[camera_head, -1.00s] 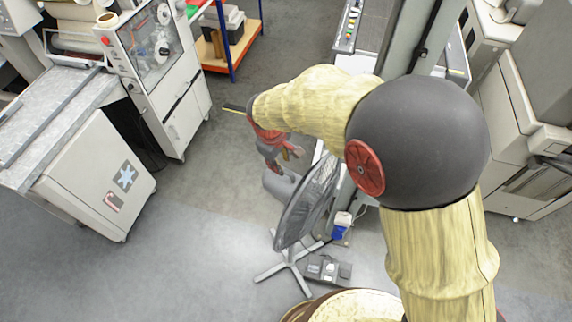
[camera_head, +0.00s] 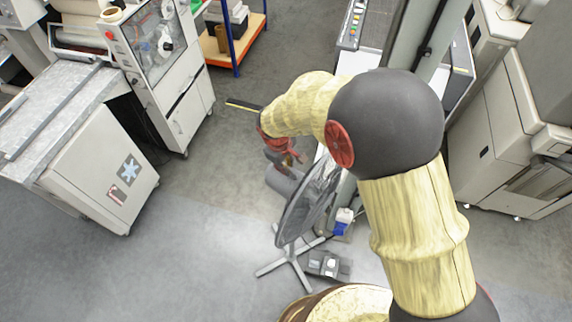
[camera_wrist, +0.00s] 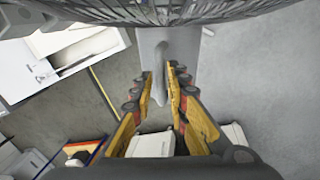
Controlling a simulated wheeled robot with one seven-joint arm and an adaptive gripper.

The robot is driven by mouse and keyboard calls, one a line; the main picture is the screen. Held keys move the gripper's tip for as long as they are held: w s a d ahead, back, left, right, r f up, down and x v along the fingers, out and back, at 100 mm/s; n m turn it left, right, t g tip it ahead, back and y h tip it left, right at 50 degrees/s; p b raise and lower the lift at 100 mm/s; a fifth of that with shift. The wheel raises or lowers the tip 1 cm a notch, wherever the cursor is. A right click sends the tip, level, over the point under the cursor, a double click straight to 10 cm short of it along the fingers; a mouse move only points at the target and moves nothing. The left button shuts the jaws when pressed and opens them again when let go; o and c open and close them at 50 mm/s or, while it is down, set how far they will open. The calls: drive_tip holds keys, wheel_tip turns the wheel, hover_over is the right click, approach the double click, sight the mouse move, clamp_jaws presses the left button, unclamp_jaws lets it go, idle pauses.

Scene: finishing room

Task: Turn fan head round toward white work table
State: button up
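The fan head (camera_head: 306,205) is a dark round cage on a light cross-footed stand, seen nearly edge-on in the head view. Its cage (camera_wrist: 170,10) also crosses the top of the wrist view. My gripper (camera_head: 292,158) is behind the fan head, at the upper left of the cage. In the wrist view, my gripper's yellow fingers (camera_wrist: 160,84) stand apart on either side of a narrow grey piece (camera_wrist: 158,88) beneath the cage. Narrow gaps seem to show beside this piece; contact is unclear. I cannot identify the white work table with certainty.
A grey-topped cabinet (camera_head: 95,160) and a white machine (camera_head: 165,75) stand at left. A blue-and-orange shelf (camera_head: 232,48) is at the back. A grey pedal unit (camera_head: 328,265) lies beside the fan's feet. Floor left of the fan is clear.

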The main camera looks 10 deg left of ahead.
clamp_jaws()
idle(0.4)
drive_tip(key=shift+w+b, duration=0.1)
drive_tip(key=shift+b, duration=0.2)
drive_tip(key=m+b, duration=0.2)
drive_tip(key=m, duration=0.1)
drive_tip(key=shift+w+d+f, duration=0.15)
drive_tip(key=shift+w+d, duration=0.05)
drive_tip(key=shift+w, duration=0.2)
drive_tip(key=m+b, duration=0.1)
drive_tip(key=w+m+b, duration=0.1)
drive_tip(key=m+b, duration=0.1)
drive_tip(key=shift+d+m+g+h, duration=0.3)
drive_tip(key=shift+d+g+h, duration=0.1)
drive_tip(key=m+b, duration=0.1)
drive_tip(key=m, duration=0.1)
drive_tip(key=d+m, duration=0.1)
drive_tip(key=m, duration=0.1)
drive_tip(key=shift+w+d+g+b, duration=0.2)
drive_tip(key=shift+w+g+b, duration=0.2)
drive_tip(key=shift+d+m+g+b, duration=0.15)
drive_tip(key=shift+d+m+b, duration=0.1)
drive_tip(key=shift+m, duration=0.55)
drive_tip(key=shift+d+m+g+b, duration=0.15)
drive_tip(key=shift+d+m, duration=0.1)
drive_tip(key=shift+m, duration=0.55)
drive_tip(key=shift+r, duration=0.2)
drive_tip(key=shift+o, duration=2)
unclamp_jaws()
